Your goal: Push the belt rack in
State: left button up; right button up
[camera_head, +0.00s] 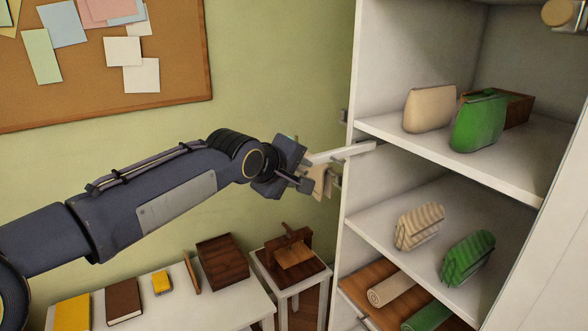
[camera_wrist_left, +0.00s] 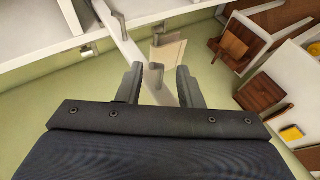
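The belt rack (camera_head: 345,153) is a white bar with small pegs, sticking out from the left side of the white cabinet at the upper shelf's height. A tan strip (camera_head: 320,183), likely a belt, hangs from it. My left gripper (camera_head: 300,167) is at the rack's outer end. In the left wrist view the fingers (camera_wrist_left: 158,72) are apart, and the rack (camera_wrist_left: 128,42) runs from the cabinet side toward the gap between them. The tan strip (camera_wrist_left: 170,54) hangs beside it. I cannot tell whether a finger touches the rack. My right gripper is out of view.
The cabinet shelves (camera_head: 386,131) hold beige and green bags, with rolls below. A low white table (camera_head: 222,311) carries books and a brown box (camera_head: 222,261). A small white stand (camera_head: 293,289) bears a brown wooden item. A corkboard (camera_head: 110,90) hangs on the green wall.

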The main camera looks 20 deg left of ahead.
aim_at(329, 161)
pick_arm(q)
jog(key=shift+f, duration=0.1)
grip_shut()
jog(key=shift+w+d+f, duration=0.15)
jog(key=shift+w+d, duration=1.45)
jog(key=shift+w, duration=0.3)
